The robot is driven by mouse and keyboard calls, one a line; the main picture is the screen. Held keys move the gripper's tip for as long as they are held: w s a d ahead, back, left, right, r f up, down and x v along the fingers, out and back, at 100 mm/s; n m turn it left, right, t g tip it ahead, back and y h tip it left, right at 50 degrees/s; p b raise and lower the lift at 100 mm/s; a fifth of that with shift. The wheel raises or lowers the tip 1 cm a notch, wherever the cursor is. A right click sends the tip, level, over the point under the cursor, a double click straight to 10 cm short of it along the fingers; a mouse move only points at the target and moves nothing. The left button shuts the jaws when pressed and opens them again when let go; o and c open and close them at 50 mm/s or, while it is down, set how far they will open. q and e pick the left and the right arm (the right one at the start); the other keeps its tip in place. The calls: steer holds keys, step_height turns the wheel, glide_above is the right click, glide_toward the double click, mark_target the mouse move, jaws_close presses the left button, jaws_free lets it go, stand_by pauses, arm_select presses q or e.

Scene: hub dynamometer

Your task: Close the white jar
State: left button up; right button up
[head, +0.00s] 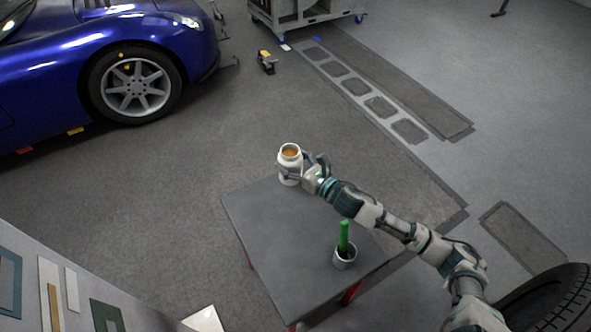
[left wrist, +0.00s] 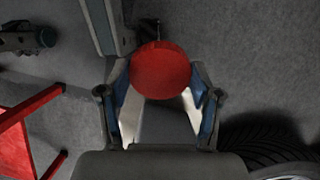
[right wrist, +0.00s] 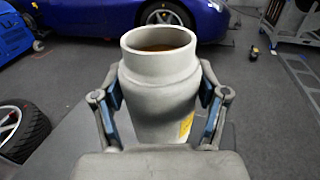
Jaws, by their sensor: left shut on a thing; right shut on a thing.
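The white jar (head: 289,158) is upright at the far edge of the grey table (head: 262,222). Its mouth is open and something orange-brown shows inside. My right gripper (head: 306,172) is shut on the jar from the right side. In the right wrist view the jar (right wrist: 160,90) stands between the two fingers of the gripper (right wrist: 160,100). In the left wrist view my left gripper (left wrist: 160,95) is shut on a round red lid-like thing (left wrist: 160,70). The left gripper does not show in the head view. I cannot tell whether the jar touches the table.
A grey cup (head: 344,259) with a green stick-like thing (head: 343,236) stands at the table's near right. A blue car (head: 110,60) is at the upper left and a grey cart (head: 300,14) at the top. A tyre (head: 548,300) lies at the lower right. The table's middle is clear.

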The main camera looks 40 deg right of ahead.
mark_target(298, 156)
arm_select(q)
steer(key=v, duration=0.1)
steer(key=p+v, duration=0.1)
steer(key=v, duration=0.1)
steer(key=shift+w, duration=0.25)
arm_select(e)
step_height(298, 156, up, 4)
steer(key=shift+d+r, duration=0.1)
steer(key=shift+r, duration=0.05)
arm_select(q)
steer(key=shift+f, duration=0.1)
arm_select(e)
steer(key=o, duration=1)
steer(key=c, duration=1.1)
